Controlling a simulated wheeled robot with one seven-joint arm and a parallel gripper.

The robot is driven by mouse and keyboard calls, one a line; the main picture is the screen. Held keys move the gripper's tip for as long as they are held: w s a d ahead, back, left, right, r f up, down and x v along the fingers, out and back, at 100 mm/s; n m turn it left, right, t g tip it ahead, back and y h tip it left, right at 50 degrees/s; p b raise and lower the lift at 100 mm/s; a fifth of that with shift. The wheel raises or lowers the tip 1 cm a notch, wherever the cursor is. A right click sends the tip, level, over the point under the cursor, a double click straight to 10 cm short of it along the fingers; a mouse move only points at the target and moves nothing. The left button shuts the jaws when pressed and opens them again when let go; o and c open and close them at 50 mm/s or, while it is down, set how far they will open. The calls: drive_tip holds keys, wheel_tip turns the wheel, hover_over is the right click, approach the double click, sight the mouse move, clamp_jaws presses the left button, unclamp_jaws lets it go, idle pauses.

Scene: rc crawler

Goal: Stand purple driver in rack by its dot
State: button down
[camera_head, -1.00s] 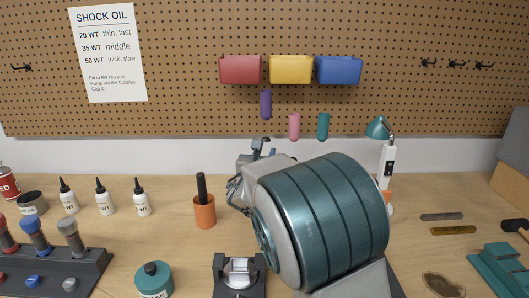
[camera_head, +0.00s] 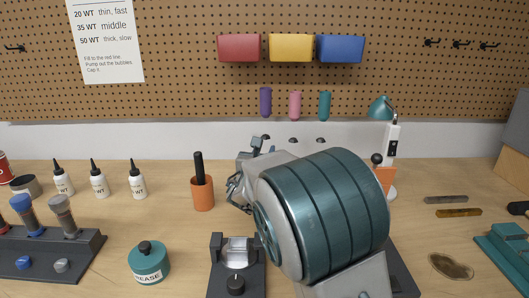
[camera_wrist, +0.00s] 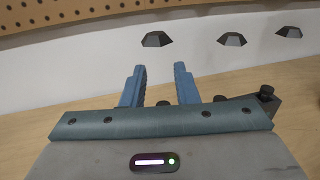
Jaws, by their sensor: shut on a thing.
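The purple driver (camera_head: 265,102) shows as an upright purple handle in the head view, left of a pink handle (camera_head: 295,104) and a teal handle (camera_head: 325,105), now about level with them. My gripper (camera_head: 258,146) is just below it, largely hidden behind my arm. The grip itself and the driver's shaft are not clearly seen. Dark angular pieces (camera_wrist: 232,40) show against the wall beyond. I cannot make out the rack's dot.
Red (camera_head: 239,48), yellow (camera_head: 291,48) and blue (camera_head: 341,49) bins hang above the handles. An orange cup (camera_head: 203,194), a grease jar (camera_head: 149,263) and several bottles (camera_head: 98,180) stand at left. A lamp (camera_head: 380,108) stands at right. My arm covers the bench centre.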

drive_tip(key=c, duration=1)
unclamp_jaws()
drive_tip(key=shift+c, duration=0.2)
drive_tip(key=v, duration=1.3)
drive_tip(key=shift+s, duration=0.4)
